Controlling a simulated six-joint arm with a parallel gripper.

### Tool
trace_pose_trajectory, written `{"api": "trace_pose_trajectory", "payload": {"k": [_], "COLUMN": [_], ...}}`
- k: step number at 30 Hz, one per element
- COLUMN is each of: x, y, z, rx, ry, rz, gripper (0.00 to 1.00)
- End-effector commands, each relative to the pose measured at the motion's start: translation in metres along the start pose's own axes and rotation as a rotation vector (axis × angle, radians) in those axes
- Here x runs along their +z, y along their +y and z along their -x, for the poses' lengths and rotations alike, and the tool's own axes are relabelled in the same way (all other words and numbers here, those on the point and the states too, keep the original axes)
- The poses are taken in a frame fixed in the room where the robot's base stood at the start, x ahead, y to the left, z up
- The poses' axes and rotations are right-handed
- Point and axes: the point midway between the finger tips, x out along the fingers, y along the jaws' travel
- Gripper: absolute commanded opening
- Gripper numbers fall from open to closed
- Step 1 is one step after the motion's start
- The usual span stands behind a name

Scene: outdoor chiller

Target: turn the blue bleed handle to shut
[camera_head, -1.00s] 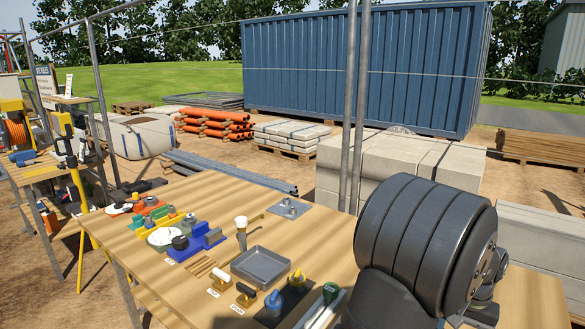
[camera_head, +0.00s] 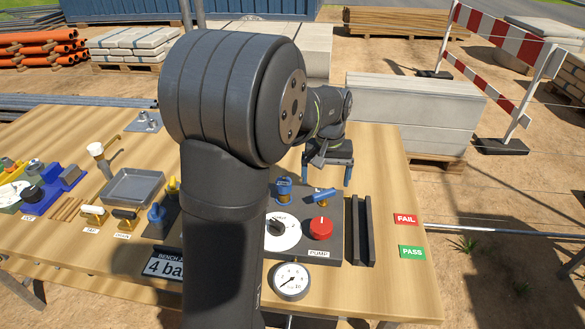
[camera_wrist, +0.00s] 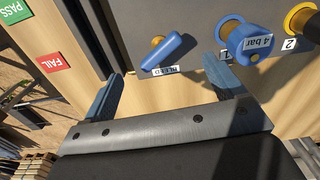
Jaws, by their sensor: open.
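The blue bleed handle (camera_head: 319,196) is a short bar on the far right part of the dark panel (camera_head: 332,247). In the wrist view the handle (camera_wrist: 168,52) lies slanted on a brass stem above a label that appears to read BLEED. My gripper (camera_head: 328,178) is open above the far edge of the panel, behind the handle. In the wrist view my gripper (camera_wrist: 169,70) has its blue fingers spread to either side of the handle, with no contact visible. Nothing is between the fingers.
A red pump knob (camera_head: 321,228), a white dial and a gauge (camera_head: 291,281) are nearer. Dark rails (camera_head: 362,230) and FAIL (camera_head: 405,219) and PASS (camera_head: 412,252) labels lie right. My arm hides part of the bench.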

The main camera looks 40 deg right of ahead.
Motion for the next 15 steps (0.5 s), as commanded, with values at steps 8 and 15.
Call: {"api": "trace_pose_trajectory", "payload": {"k": [8,15], "x": [-0.003,0.001], "y": [0.001,0.000], "z": [0.081,0.108], "rx": [0.004,0.001], "ry": [0.007,0.000], "rz": [0.368,0.522], "gripper": [0.87,0.87]}}
